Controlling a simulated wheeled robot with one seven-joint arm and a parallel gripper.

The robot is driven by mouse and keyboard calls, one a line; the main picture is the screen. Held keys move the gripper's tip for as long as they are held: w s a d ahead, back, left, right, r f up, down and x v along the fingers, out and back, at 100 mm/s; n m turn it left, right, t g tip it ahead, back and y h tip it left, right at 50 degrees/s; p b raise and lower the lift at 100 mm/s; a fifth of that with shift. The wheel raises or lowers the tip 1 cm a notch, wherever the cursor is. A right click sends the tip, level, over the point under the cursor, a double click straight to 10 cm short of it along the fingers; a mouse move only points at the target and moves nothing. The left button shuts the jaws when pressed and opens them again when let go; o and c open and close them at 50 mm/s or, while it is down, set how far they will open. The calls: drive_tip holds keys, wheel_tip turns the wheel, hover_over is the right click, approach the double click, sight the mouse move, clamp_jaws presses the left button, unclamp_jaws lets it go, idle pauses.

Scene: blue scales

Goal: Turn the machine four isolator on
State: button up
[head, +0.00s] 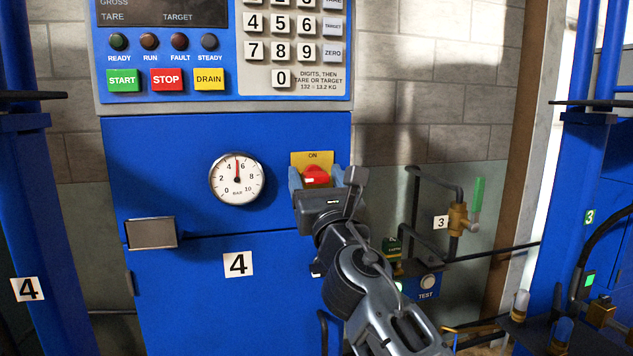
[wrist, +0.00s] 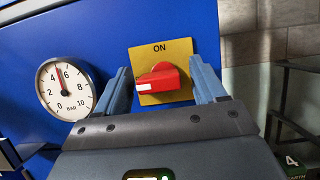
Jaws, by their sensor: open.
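The machine four isolator is a red rotary handle (head: 317,174) on a yellow plate (head: 312,157) marked ON at its top, on the blue cabinet (head: 180,200) labelled 4. In the wrist view the red handle (wrist: 165,77) lies roughly level, its white-marked end pointing left, not up at ON. My gripper (head: 315,177) is open in front of the plate. In the wrist view its two blue fingers stand left and right of the handle, with visible gaps. The fingers hide the plate's lower part in the head view; contact with the plate cannot be told.
A pressure gauge (head: 236,179) is left of the isolator, its needle near 5. Above is a keypad panel with START, STOP and DRAIN buttons (head: 209,79). A metal box (head: 151,233) sticks out lower left. Pipes and a green-handled valve (head: 477,195) are at right.

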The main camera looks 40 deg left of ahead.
drive_tip(key=shift+a, duration=0.1)
drive_tip(key=shift+c, duration=0.5)
drive_tip(key=c, duration=0.9)
drive_tip(key=shift+o, duration=0.2)
